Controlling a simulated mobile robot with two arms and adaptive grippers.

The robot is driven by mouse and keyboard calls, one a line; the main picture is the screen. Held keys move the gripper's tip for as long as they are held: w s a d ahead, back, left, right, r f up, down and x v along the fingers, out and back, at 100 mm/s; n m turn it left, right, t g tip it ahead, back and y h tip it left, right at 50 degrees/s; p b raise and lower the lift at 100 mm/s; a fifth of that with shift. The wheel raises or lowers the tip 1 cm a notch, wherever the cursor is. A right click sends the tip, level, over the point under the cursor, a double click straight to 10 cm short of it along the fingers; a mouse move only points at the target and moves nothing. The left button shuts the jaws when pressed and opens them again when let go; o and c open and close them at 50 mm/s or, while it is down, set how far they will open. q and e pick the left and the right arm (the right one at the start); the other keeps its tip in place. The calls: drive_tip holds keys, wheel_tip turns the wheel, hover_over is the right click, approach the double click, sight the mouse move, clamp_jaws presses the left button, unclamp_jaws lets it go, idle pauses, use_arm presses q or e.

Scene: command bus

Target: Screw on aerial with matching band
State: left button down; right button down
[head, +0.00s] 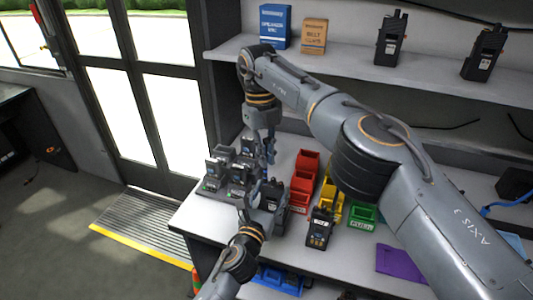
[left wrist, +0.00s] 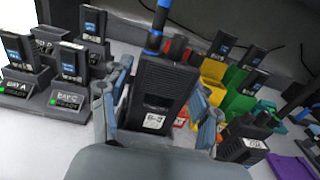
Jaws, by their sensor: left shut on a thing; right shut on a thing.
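My left gripper (head: 262,197) is shut on a black handheld radio (head: 273,193) and holds it upright near the bench's left part. The radio (left wrist: 157,92) fills the middle of the left wrist view, with a finger on each side and a small white label low on its face. An aerial with a blue band (left wrist: 153,42) stands over the radio's top. My right gripper (head: 268,148) reaches down from above and is shut on this aerial, which is mostly hidden in the head view. Whether the aerial's base is seated in the radio cannot be told.
Red (head: 304,170), yellow (head: 333,212) and green (head: 362,216) bins stand to the right. Another radio (head: 320,228) stands in front of them. A purple sheet (head: 400,263) lies at the bench's right.

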drive_tip(key=m, duration=0.4)
drive_tip(key=shift+s+a+y, duration=0.1)
drive_tip(key=shift+a+y, duration=0.1)
drive_tip(key=shift+y, duration=0.1)
use_arm(q)
drive_tip(key=shift+d, duration=0.1)
use_arm(e)
drive_tip(key=m, duration=0.5)
drive_tip(key=shift+a+m+y, duration=0.1)
drive_tip(key=shift+m+y, duration=0.2)
drive_tip(key=shift+y, duration=0.1)
drive_tip(key=m, duration=0.5)
drive_tip(key=shift+a+y, duration=0.1)
drive_tip(key=shift+y, duration=0.3)
drive_tip(key=m, duration=0.4)
drive_tip(key=shift+t, duration=0.3)
drive_tip(key=c, duration=1.4)
unclamp_jaws()
drive_tip(key=shift+w+a, duration=0.1)
drive_tip(key=shift+w, duration=0.1)
wheel_tip(320, 180, up, 12)
drive_tip(key=d, duration=0.1)
drive_tip(key=shift+w+d, duration=0.35)
drive_tip(key=shift+w, duration=0.1)
drive_tip(key=shift+f, duration=0.1)
